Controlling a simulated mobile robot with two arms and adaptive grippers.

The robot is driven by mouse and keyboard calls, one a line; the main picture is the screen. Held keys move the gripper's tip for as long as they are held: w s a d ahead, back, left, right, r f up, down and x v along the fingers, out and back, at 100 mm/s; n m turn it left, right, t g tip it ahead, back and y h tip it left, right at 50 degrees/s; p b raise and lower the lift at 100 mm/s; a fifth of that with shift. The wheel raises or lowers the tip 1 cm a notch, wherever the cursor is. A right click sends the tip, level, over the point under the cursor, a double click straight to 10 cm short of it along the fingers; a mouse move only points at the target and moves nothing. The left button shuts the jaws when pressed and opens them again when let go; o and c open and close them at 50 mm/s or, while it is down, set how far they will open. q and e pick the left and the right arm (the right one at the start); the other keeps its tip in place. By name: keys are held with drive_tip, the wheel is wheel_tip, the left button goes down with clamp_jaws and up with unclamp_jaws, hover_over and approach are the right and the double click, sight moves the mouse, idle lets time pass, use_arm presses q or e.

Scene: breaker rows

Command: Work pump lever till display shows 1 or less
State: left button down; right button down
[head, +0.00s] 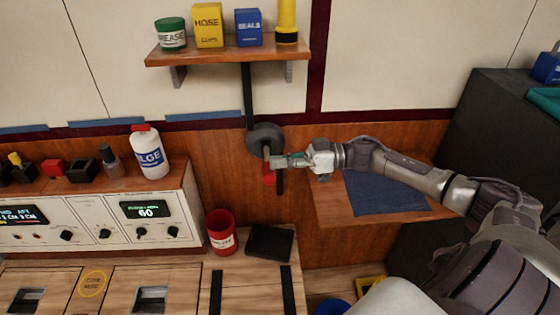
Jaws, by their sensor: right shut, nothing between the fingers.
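The pump lever is a long dark bar (248,98) rising upright from a round grey pump body (266,138) on the wood-panelled wall. A red part (269,174) shows just below the pump body. The display (146,209) on the white console at the left reads 60 in green. My right gripper (272,162) is shut, with its fingertips in front of the lower edge of the pump body. I cannot tell whether they touch it. My left gripper is out of view.
A shelf (225,57) with several containers hangs above, its edge close to the lever's top. A white bottle (148,155) stands on the console. A red cup (220,232) and a black tray (270,243) sit below the pump. A ledge with a blue mat (385,193) lies under my right arm.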

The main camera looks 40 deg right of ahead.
drive_tip(key=shift+f, duration=0.25)
drive_tip(key=shift+a, duration=0.1)
drive_tip(key=shift+s, duration=0.1)
